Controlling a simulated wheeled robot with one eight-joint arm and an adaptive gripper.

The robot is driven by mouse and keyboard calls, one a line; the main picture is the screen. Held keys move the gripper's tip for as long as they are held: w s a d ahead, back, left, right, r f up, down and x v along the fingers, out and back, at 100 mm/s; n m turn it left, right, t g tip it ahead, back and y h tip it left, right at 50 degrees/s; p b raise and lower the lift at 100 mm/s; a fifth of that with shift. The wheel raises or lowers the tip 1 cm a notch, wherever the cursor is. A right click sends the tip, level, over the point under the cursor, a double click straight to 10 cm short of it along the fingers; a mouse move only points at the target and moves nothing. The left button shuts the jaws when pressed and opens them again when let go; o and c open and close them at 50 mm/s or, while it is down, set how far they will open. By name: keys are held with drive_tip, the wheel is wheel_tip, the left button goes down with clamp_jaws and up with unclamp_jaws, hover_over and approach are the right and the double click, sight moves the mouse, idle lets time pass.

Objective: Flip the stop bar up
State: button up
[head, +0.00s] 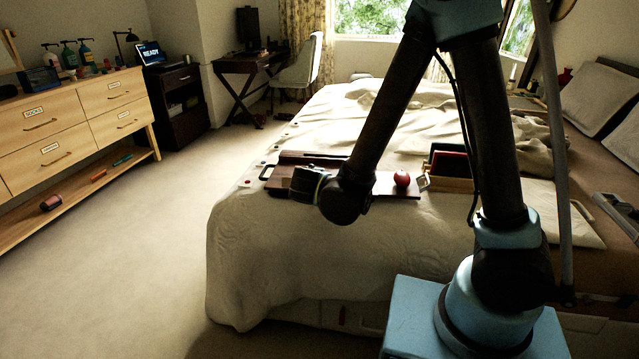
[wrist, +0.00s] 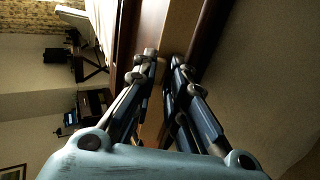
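A dark brown wooden board (head: 282,188) with a black handle at its left end lies on the near edge of the bed. A red ball (head: 402,179) sits at the board's right end. I cannot pick out the stop bar for certain; my arm covers the middle of the board. My gripper (head: 294,185) is over the board's left part, seen small and dark. In the wrist view, its two fingers (wrist: 164,58) point at tan and dark brown wood (wrist: 178,32). The fingertips are close together with a narrow gap, and nothing clearly shows between them.
The bed (head: 270,245) fills the middle. An open wooden box (head: 449,184) with red and green parts stands right of the board. A drawer unit (head: 75,125) stands at left, with clear carpet (head: 150,230) between it and the bed.

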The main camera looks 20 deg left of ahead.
drive_tip(key=shift+o, duration=1.1)
drive_tip(key=v, duration=1.2)
drive_tip(key=shift+w+d, duration=0.1)
